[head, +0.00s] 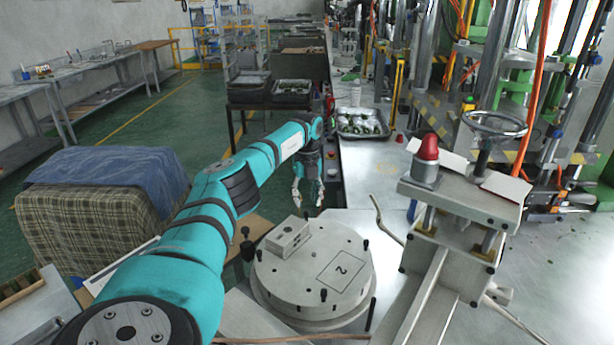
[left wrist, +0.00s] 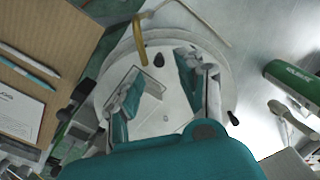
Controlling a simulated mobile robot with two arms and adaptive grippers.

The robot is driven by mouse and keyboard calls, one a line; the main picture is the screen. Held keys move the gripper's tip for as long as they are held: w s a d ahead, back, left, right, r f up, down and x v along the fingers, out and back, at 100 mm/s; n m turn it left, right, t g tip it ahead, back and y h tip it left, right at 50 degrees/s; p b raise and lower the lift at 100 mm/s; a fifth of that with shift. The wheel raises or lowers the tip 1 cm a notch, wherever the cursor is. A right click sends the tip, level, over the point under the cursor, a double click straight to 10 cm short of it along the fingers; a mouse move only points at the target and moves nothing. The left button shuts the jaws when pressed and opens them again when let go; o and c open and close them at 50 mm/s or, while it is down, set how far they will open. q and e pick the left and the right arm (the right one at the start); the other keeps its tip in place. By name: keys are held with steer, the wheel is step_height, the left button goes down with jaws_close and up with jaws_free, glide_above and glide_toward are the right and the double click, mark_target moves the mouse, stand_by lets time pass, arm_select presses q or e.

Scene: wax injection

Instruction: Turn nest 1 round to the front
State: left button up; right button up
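A round pale turntable (head: 318,290) stands at the lower middle of the head view. An outlined square marked "2" (head: 342,271) lies on its right side, and a pale block with holes (head: 288,237) sits at its far left. I see no "1" on it. Black pegs stand around its rim. My left gripper (head: 308,192) hangs fingers down beyond the turntable, apart from it in the head view. Its fingers (left wrist: 160,70) are spread with nothing held, and the turntable (left wrist: 168,122) shows behind them in the left wrist view. My right gripper is not in view.
A press fixture with a red button (head: 427,148) and handwheel (head: 495,124) stands right of the turntable. A tray of parts (head: 362,134) lies farther along the metal bench. A cloth-covered box (head: 105,205) is at left. A clipboard (left wrist: 25,100) shows in the left wrist view.

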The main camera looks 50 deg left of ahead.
arm_select(q)
step_height(320, 180, up, 6)
steer(key=shift+r, duration=0.2)
steer(key=shift+s+f, duration=0.1)
steer(key=shift+s, duration=0.05)
stand_by(0.5)
